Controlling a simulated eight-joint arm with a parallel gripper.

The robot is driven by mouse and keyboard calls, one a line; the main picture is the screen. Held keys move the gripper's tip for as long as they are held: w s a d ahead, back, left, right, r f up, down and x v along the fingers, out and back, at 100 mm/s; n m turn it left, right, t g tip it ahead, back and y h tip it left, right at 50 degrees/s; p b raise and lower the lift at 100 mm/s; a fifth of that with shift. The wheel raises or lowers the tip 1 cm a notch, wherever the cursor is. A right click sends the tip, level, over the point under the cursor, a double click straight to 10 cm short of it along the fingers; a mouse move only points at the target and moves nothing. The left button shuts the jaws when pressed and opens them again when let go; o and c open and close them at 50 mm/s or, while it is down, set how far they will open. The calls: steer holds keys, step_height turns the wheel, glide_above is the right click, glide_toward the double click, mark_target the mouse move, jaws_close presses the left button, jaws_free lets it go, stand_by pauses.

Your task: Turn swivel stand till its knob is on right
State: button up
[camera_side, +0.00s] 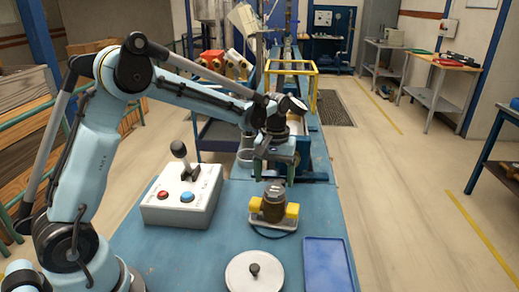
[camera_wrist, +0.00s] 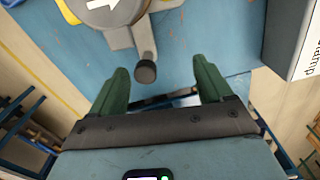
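The swivel stand (camera_side: 290,225) is a pale base on the blue bench, bearing a brown meter (camera_side: 273,203) with yellow blocks beside it. In the wrist view the meter's grey round top (camera_wrist: 108,10) carries a white arrow. A short grey arm sticks out of the stand toward my gripper and ends in a dark round knob (camera_wrist: 146,72). In the side view the knob is hidden. My gripper (camera_side: 275,172) hangs just behind the stand. Its green fingers (camera_wrist: 160,68) are apart and empty. In the wrist view the knob appears between the fingertips, nearer the left one; contact is not visible.
A white control box (camera_side: 182,196) with a black lever and red and blue buttons stands left of the stand. A round white disc (camera_side: 240,278) with a dark knob and a blue tray (camera_side: 328,262) lie at the front.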

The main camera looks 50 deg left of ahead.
steer(key=shift+o, duration=0.6)
step_height(320, 180, up, 6)
steer(key=shift+f, duration=0.25)
stand_by(0.4)
steer(key=shift+w+d+r+n, duration=0.2)
steer(key=shift+w+d+r, duration=0.15)
steer(key=shift+r, duration=0.25)
steer(key=shift+w+d+r+n, duration=0.25)
steer(key=shift+d+r, duration=0.1)
steer(key=shift+r, duration=0.2)
steer(key=shift+f, duration=2.75)
steer(key=shift+f, duration=0.2)
